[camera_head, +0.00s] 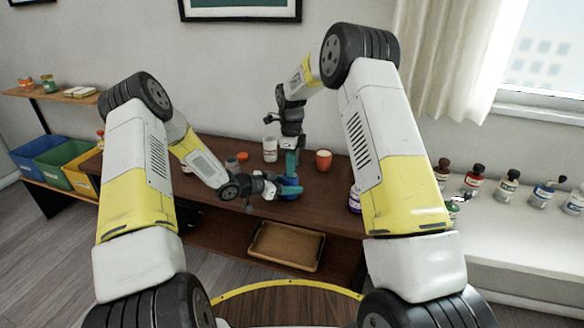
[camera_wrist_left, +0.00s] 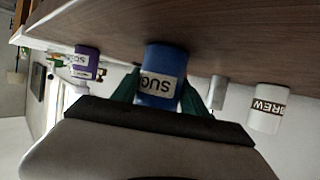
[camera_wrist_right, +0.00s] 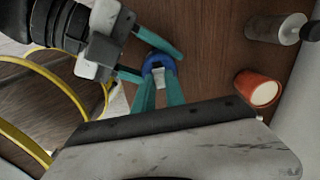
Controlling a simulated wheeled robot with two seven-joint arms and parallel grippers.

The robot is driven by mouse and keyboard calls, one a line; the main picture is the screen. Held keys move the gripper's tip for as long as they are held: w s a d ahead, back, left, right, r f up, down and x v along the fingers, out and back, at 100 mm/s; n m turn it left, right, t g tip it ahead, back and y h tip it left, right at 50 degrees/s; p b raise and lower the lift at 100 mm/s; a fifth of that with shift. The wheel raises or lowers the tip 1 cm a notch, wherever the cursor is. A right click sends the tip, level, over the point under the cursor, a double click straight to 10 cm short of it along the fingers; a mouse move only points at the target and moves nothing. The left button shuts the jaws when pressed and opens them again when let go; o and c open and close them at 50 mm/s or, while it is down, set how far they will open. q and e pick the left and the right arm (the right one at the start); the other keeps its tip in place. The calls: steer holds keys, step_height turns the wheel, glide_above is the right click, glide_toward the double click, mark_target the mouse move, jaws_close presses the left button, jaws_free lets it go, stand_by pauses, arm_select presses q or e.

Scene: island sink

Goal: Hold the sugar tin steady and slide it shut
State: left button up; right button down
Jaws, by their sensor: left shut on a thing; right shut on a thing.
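The blue sugar tin (camera_head: 290,181) stands on the brown wooden counter, mostly hidden by my grippers in the head view. In the left wrist view, which is upside down, the tin (camera_wrist_left: 163,60) shows a pale label reading "SUG". My left gripper (camera_head: 287,190) is shut on the tin's body from the side, a teal finger on each flank. My right gripper (camera_head: 291,168) comes down from above. In the right wrist view its teal fingers (camera_wrist_right: 158,85) are shut on a small pale piece at the tin's top. How far the lid is slid is hard to tell.
An orange mug (camera_head: 323,160) and a white jar (camera_head: 269,150) stand behind the tin. A purple jar (camera_head: 354,200) is to the right, beside my right arm. A red piece (camera_head: 242,156) lies left. A wooden tray (camera_head: 287,247) is on the lower shelf. Several bottles line the windowsill.

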steer(key=shift+w+a, duration=0.15)
steer(key=shift+a, duration=0.6)
steer(key=c, duration=1.4)
jaws_free()
steer(key=shift+o, duration=0.2)
steer(key=shift+r, duration=0.1)
step_height(320, 180, up, 12)
arm_select(q)
steer(key=o, duration=1.6)
steer(key=shift+c, duration=0.2)
